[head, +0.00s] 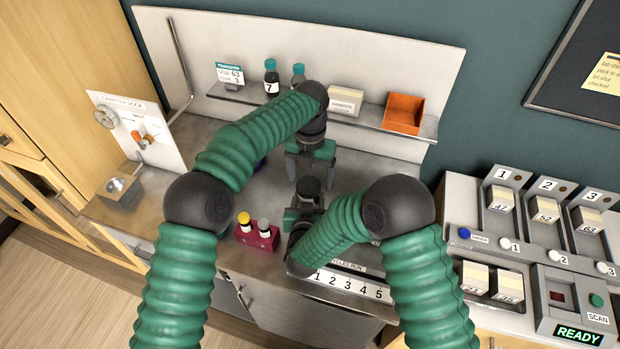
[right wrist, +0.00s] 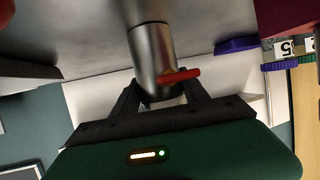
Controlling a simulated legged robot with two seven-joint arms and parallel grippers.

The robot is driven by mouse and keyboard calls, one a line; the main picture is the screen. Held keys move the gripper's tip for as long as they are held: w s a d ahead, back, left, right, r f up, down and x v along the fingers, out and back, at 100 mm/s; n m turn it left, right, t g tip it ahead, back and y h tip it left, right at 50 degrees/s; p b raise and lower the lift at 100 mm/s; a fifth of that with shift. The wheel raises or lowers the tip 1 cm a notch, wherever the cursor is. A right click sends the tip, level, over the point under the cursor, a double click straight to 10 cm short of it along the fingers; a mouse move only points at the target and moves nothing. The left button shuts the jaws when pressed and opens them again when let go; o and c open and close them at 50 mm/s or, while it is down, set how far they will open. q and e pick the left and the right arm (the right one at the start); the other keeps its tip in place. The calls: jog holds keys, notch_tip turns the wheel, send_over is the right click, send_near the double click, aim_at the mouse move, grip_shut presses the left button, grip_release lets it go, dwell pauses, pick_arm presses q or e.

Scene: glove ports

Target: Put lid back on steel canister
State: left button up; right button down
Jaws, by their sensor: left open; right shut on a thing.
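My right gripper (head: 307,190) is low over the steel bench at the centre of the head view. In the right wrist view its fingers (right wrist: 160,98) are shut on a bare steel cylinder (right wrist: 150,50), which looks like the steel canister. A red tab sticks out from the cylinder's side near the fingers. In the head view the cylinder is hard to make out. My left gripper (head: 310,170) is open, just beyond the right one and a little above the bench. I cannot pick out the lid in either view.
A maroon rack (head: 257,236) with yellow- and grey-capped vials stands left of my right gripper. A numbered strip (head: 346,285) lies at the bench's front edge. The back shelf (head: 240,97) holds bottles, a box and an orange bin (head: 404,114). A blue item (head: 260,163) is partly hidden.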

pick_arm(q)
jog(key=shift+r, duration=1.55)
pick_arm(e)
jog(key=shift+d, duration=0.15)
pick_arm(q)
jog(key=shift+c, duration=0.6)
